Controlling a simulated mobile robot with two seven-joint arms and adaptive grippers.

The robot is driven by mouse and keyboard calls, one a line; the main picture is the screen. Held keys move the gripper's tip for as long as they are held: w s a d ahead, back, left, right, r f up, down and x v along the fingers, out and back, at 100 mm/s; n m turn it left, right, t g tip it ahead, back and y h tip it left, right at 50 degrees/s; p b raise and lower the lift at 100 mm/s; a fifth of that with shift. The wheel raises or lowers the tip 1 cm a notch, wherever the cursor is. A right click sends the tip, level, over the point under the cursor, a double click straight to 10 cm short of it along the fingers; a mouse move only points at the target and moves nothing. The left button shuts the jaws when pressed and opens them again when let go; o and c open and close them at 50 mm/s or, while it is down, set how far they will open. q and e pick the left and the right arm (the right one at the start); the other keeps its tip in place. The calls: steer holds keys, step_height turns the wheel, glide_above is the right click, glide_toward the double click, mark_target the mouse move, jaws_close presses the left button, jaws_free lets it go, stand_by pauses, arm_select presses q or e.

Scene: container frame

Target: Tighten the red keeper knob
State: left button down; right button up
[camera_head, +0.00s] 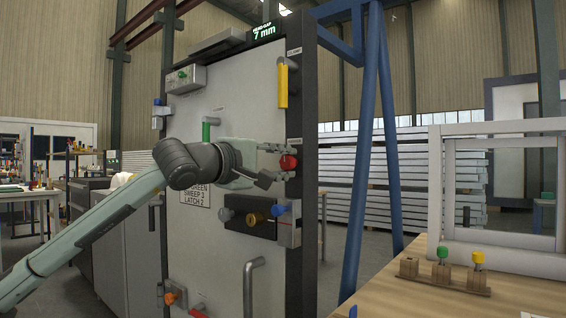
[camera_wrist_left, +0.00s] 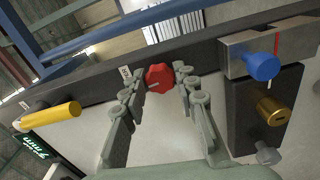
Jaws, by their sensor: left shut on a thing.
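The red keeper knob (camera_head: 288,162) sits on the right edge of the grey door panel (camera_head: 240,85). My left gripper (camera_head: 284,161) reaches it from the left and is shut on it. In the left wrist view the red knob (camera_wrist_left: 159,78) shows between the two fingertips, one on each side, with its lobed face visible. A green display (camera_head: 264,31) at the panel's top reads 7 mm. My right gripper is in neither view.
A yellow handle (camera_head: 283,86) is above the knob; a blue knob (camera_head: 279,209) and a brass knob (camera_head: 256,219) are below it. A wooden table (camera_head: 420,295) with small knobs is at right.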

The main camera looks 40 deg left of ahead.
arm_select(q)
steer(key=shift+m, duration=0.6)
steer(key=c, duration=1.2)
jaws_free()
steer(key=shift+o, duration=0.2)
steer(key=shift+s, duration=0.1)
